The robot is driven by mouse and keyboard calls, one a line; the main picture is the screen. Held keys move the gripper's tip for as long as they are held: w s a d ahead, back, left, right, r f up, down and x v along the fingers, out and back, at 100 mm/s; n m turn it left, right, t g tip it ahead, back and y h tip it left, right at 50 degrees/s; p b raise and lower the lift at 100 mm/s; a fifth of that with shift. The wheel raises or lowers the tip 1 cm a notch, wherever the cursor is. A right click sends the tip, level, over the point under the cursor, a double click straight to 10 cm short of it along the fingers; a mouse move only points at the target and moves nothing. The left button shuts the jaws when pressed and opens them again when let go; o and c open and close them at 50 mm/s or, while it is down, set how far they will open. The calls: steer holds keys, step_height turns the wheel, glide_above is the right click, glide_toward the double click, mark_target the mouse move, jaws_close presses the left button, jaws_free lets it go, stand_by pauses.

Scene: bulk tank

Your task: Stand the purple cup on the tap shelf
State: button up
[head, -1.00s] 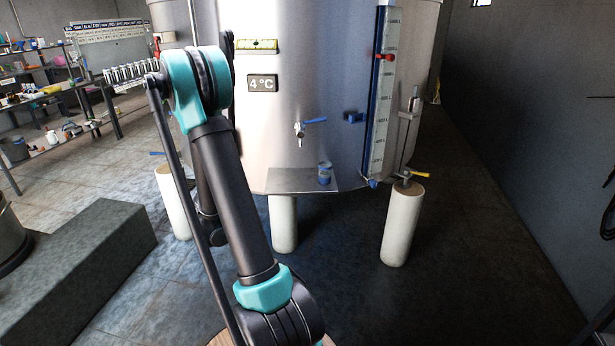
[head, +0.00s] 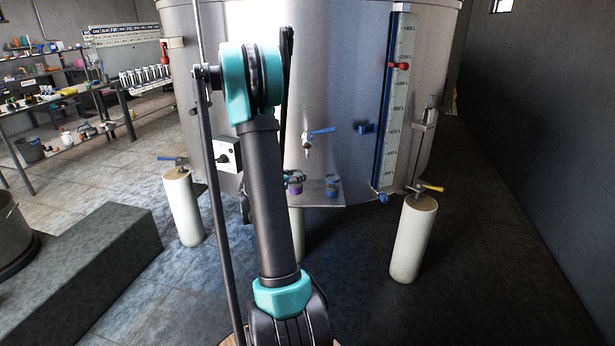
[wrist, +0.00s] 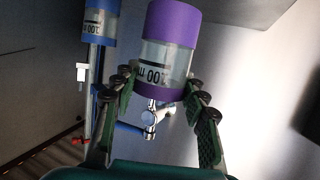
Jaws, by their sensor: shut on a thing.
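The purple cup (head: 295,187), clear-walled with a purple band, is at the left part of the tap shelf (head: 322,199). In the wrist view the cup (wrist: 172,24) stands between the fingers of my gripper (wrist: 162,92), which are shut on its sides. Its printed marks look upside down there. My gripper (head: 292,178) also shows in the head view, partly hidden behind my arm. The cup looks upright; I cannot tell whether its base touches the shelf. The tap (head: 308,142) with a blue lever is on the tank just above the shelf.
A blue cup (head: 332,186) stands on the shelf, right of the purple one; it also shows in the wrist view (wrist: 100,22). The blue level gauge (head: 391,110) runs up the tank on the right. White tank legs (head: 413,240) stand on the floor.

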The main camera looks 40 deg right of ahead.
steer(key=shift+f+x, duration=0.2)
steer(key=shift+x, duration=2.15)
steer(key=shift+f+x, duration=0.2)
steer(key=shift+x, duration=2.2)
steer(key=shift+a, duration=0.1)
steer(key=o, duration=1)
